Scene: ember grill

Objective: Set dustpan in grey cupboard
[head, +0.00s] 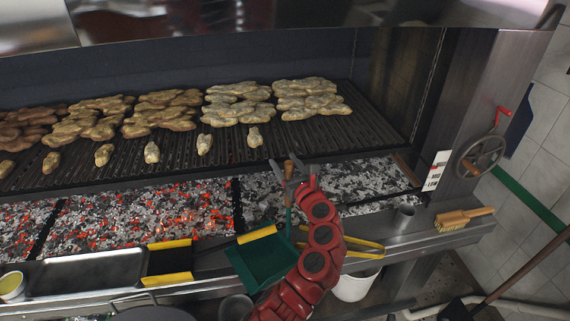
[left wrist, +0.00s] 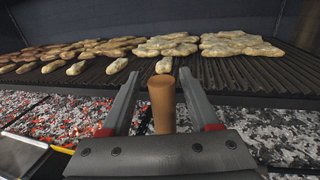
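The green dustpan (head: 262,262) hangs or rests at the front edge of the grill, with its thin stem rising to a wooden handle (head: 289,167). My left gripper (head: 293,172), on the red arm, is at the handle. In the left wrist view the wooden handle (left wrist: 162,105) stands between the fingers of the left gripper (left wrist: 159,75), with a gap visible on each side, so the gripper is open around it. My right gripper is not in view. I cannot make out a grey cupboard in either view.
The grill rack (head: 200,145) with rows of food lies behind, above glowing coals (head: 150,212). Yellow tongs (head: 350,247), a brush (head: 464,217) and a metal tray (head: 90,268) are along the front ledge. A white bucket (head: 357,286) stands below. Tiled floor shows at right.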

